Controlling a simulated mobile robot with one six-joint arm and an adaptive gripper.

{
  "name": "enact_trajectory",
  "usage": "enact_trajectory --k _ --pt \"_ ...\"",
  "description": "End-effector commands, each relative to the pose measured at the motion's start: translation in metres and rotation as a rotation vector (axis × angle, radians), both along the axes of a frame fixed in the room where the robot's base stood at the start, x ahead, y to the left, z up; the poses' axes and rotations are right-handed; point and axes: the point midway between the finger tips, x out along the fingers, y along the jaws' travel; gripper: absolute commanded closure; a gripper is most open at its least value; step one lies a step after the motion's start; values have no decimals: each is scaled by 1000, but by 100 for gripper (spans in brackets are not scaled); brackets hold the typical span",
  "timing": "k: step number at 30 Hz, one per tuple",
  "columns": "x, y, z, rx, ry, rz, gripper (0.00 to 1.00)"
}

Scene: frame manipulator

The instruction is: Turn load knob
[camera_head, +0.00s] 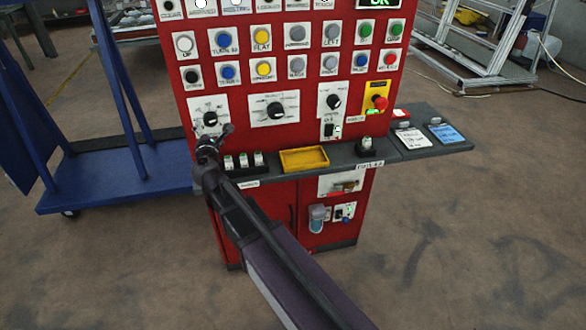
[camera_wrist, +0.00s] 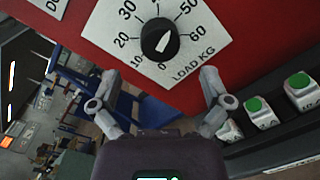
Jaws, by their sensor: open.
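The load knob (camera_wrist: 161,40) is a round black knob with a white pointer mark, on a white dial plate (camera_wrist: 105,28) reading LOAD KG. The mark slants from lower left to upper right. In the head view the load knob (camera_head: 210,119) is the leftmost dial on the red panel. My gripper (camera_wrist: 159,82) is open and empty, its fingers wide apart. In the wrist view the knob lies above the gap between the fingertips, not between them. In the head view my gripper (camera_head: 214,141) is just below the knob, partly covering the dial plate's lower edge.
A grey shelf (camera_head: 300,172) juts out below the dials. It bears green-topped pieces (camera_head: 243,161) close to my gripper and a yellow tray (camera_head: 304,160). Two more dials (camera_head: 275,110) (camera_head: 333,101) sit to the right. A blue cart (camera_head: 120,175) stands at the left.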

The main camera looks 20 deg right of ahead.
Motion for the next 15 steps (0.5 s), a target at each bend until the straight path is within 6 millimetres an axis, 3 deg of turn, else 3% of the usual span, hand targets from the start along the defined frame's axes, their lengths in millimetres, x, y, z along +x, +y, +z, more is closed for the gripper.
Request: enact_trajectory --k 15 --pt "-76 6 0 2 0 1 2"
